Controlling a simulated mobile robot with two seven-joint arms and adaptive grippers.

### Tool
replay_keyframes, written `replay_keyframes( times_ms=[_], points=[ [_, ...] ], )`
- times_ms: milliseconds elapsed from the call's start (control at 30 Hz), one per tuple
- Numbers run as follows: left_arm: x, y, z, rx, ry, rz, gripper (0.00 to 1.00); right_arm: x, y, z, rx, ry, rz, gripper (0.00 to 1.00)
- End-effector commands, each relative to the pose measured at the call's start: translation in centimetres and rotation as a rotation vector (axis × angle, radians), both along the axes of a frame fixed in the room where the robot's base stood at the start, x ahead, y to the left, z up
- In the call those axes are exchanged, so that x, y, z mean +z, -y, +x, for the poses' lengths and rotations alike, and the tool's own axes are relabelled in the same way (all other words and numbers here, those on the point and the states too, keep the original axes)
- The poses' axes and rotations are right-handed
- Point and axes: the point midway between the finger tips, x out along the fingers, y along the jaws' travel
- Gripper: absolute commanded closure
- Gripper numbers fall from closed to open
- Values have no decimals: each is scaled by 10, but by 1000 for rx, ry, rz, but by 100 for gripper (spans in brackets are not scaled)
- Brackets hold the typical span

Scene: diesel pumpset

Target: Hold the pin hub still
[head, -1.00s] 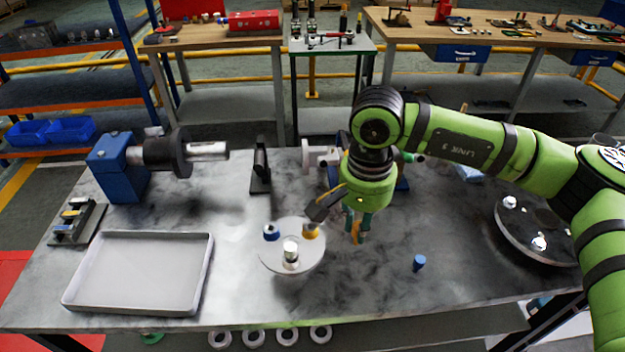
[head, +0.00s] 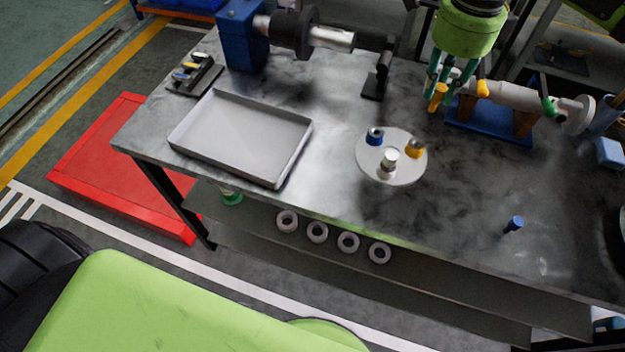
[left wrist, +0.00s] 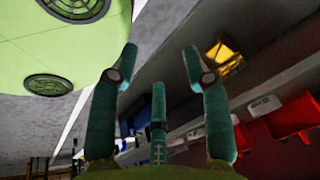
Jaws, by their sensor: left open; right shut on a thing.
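The pin hub (head: 372,170) is a pale round disc lying on the grey bench in the head view. It carries a blue pin (head: 374,137), a yellow pin (head: 416,148) and a silver centre post (head: 388,160). My right gripper (head: 441,88) is shut on a yellow-orange piece (head: 438,98) above the bench, behind and right of the hub, not touching it. My left gripper (left wrist: 160,62) is open and empty in the left wrist view. The hub does not show there, and the left fingers do not show in the head view.
An empty tray (head: 190,149) lies left of the hub. A blue-based machine with a shaft (head: 242,38), a black stand (head: 374,86) and a blue cradle (head: 490,130) stand behind. A loose blue pin (head: 514,224) lies at right. Bench around the hub is clear.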

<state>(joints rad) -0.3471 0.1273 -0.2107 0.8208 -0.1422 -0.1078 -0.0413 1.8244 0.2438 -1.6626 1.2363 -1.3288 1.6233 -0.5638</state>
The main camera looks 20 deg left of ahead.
Motion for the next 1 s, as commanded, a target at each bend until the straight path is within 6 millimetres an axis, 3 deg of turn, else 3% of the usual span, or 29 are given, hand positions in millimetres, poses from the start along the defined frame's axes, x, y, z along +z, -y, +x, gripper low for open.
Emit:
replay_keyframes(
  times_ms=[100,200,400,567,767,833,1000],
  points=[
    [39,5,60,-178,217,26,52,0,0,0,1,0,0,100],
    [80,18,101,-335,397,51,52,0,0,0,1,0,0,100],
    [178,60,156,-645,747,105,52,0,0,0,1,0,0,100],
    [264,103,169,-889,1019,153,52,0,0,0,1,0,0,100],
    [366,153,154,-1180,1340,228,52,0,0,0,2,0,0,100],
    [397,143,167,-1247,1416,327,52,0,0,0,1,0,0,100],
    [434,112,201,-1277,1466,497,52,0,0,0,2,0,0,100]
  ],
)
